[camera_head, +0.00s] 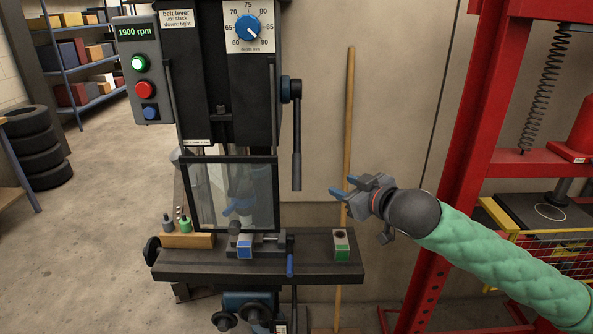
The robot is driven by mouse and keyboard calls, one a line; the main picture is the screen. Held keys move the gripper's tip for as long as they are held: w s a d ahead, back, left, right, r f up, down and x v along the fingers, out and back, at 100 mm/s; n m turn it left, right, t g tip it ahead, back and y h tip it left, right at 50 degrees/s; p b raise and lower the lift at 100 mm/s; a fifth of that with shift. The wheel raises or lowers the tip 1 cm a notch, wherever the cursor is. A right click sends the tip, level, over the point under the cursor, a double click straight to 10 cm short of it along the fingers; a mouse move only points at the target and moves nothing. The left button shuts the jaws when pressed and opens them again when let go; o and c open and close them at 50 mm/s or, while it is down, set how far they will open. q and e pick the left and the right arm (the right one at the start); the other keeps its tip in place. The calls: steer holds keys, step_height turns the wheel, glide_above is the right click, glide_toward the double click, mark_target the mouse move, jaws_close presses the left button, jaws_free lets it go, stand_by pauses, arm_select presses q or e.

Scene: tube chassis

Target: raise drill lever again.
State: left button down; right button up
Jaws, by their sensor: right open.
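The drill press (225,110) stands in the middle. Its lever (297,140) is fixed to a blue-grey hub on the right side of the head and hangs straight down, with a thicker dark grip at its lower end. My right gripper (342,189) is to the right of the lever's lower end, apart from it in the picture. Its blue-tipped fingers are open and empty, pointing left. My left gripper is not in view.
A clear guard (207,195) fronts the drill. The table (200,265) below holds a vise with a blue-marked block (244,246) and a green-marked block (341,247). A wooden pole (348,110) leans behind my right gripper. A red press frame (470,150) stands right.

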mark_target(300, 169)
steer(key=s+a+r+m+g+y, duration=0.2)
steer(key=s+a+r+m+y, duration=0.15)
steer(key=a+m+y, duration=0.2)
steer(key=shift+n+y, duration=0.35)
steer(key=p+x, duration=0.2)
steer(key=x, duration=0.5)
steer(key=shift+d+r, duration=0.1)
steer(key=shift+w+a, duration=0.4)
steer(key=shift+a, duration=0.05)
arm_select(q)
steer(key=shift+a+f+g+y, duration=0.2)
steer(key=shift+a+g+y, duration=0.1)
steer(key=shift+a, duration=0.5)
arm_select(e)
jaws_close()
